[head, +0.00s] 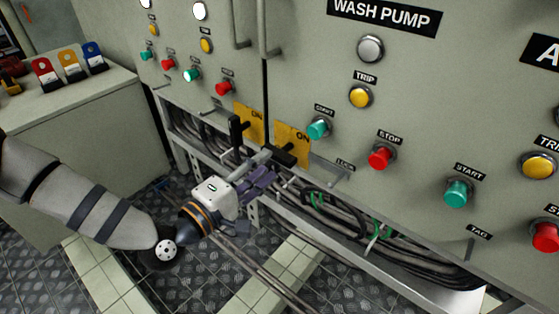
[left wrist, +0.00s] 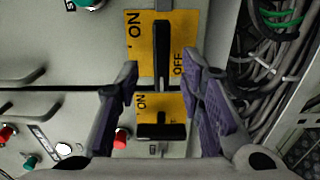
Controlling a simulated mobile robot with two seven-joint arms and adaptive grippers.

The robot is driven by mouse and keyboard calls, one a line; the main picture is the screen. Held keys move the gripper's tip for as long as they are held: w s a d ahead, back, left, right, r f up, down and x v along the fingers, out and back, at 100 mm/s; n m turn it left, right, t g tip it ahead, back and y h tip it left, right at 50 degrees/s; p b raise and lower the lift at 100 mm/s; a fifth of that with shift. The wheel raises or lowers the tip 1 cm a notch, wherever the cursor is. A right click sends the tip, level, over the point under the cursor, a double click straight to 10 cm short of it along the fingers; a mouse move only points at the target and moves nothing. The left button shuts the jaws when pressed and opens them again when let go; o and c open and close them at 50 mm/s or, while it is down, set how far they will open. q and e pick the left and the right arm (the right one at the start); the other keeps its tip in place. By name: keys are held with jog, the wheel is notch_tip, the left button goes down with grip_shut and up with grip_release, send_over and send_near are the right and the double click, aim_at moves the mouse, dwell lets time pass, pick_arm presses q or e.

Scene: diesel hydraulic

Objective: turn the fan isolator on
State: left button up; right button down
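Two isolators sit side by side low on the grey panel, each a yellow plate with a black handle. No fan label is readable, so I cannot tell which is the fan's. The right isolator (head: 292,133), below the WASH PUMP column, has its handle crosswise; it is the upper plate in the left wrist view (left wrist: 134,47). The left isolator (head: 252,122) has its handle upright; it is the lower plate in the left wrist view (left wrist: 150,104). My left gripper (head: 275,163) is open, with its fingertips (left wrist: 160,72) either side of the right isolator's handle, contact unclear. My right gripper is out of view.
Green START (head: 318,128) and red STOP (head: 381,157) buttons sit right of the isolators. Metal door handles (head: 263,30) stick out above. Cables (head: 340,215) run in an open trough below. A bench (head: 70,110) with coloured tags stands at left.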

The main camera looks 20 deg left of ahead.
aim_at(274, 159)
pick_arm(q)
jog(key=b+x, duration=0.1)
jog(key=x, duration=0.4)
jog(key=shift+w+d, duration=0.1)
jog(key=shift+w, duration=0.1)
grip_shut()
